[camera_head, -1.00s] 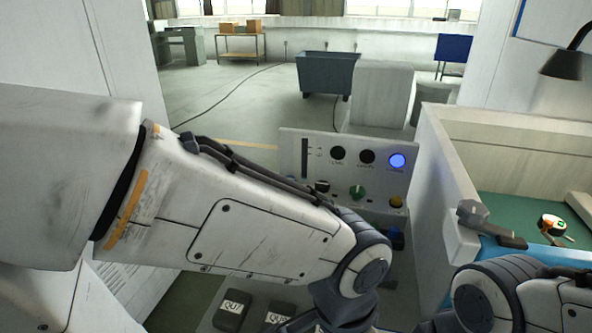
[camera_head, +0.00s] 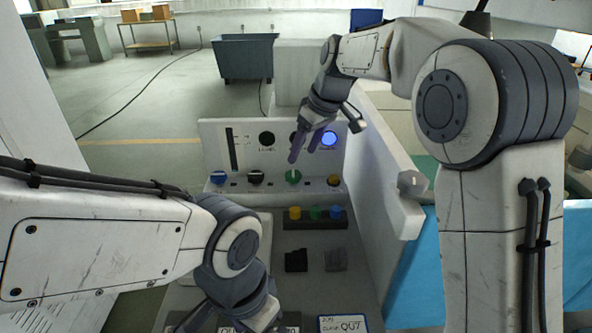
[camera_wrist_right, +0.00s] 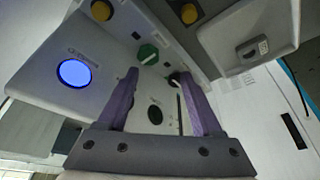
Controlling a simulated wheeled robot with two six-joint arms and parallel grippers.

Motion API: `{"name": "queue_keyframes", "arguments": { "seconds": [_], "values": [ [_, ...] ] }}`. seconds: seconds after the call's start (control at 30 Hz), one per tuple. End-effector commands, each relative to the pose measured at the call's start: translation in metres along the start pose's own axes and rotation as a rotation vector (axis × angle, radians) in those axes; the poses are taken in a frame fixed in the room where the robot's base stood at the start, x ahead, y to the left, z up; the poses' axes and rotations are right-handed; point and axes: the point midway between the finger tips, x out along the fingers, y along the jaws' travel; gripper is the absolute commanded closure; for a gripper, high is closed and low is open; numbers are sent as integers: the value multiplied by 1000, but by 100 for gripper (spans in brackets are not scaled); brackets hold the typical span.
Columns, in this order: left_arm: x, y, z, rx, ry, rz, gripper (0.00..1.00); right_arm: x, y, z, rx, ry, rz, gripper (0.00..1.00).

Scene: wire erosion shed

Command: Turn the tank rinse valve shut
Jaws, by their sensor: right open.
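No label reading tank rinse can be made out. A green knob (camera_head: 293,176) with a pale pointer bar is on the white control panel (camera_head: 214,146). It also shows in the right wrist view (camera_wrist_right: 148,54), beyond and between the fingers. A grey angular knob (camera_head: 411,183) is on the end of the white tank wall; I cannot tell which of these is the valve. My right gripper (camera_head: 305,148) is open and empty in front of the panel, above the green knob and apart from it. My left gripper (camera_head: 240,300) is low at the front, its fingertips hidden.
A blue lamp (camera_head: 329,138) glows above. A dark block with coloured buttons (camera_head: 315,218) stands below the panel. The tank wall (camera_head: 372,165) closes off the right side.

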Motion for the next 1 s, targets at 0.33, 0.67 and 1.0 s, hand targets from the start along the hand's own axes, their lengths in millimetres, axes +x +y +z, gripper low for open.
{"name": "queue_keyframes", "arguments": {
  "seconds": [0.33,0.67,1.0],
  "values": [
    [0,0,0,0,0,0,0,28,22,-8,-16,17,10,33],
    [-5,0,0,0,0,0,0,86,23,-9,-14,19,12,33],
    [-6,0,0,0,0,0,0,104,23,-10,-15,21,14,33]
  ]
}}
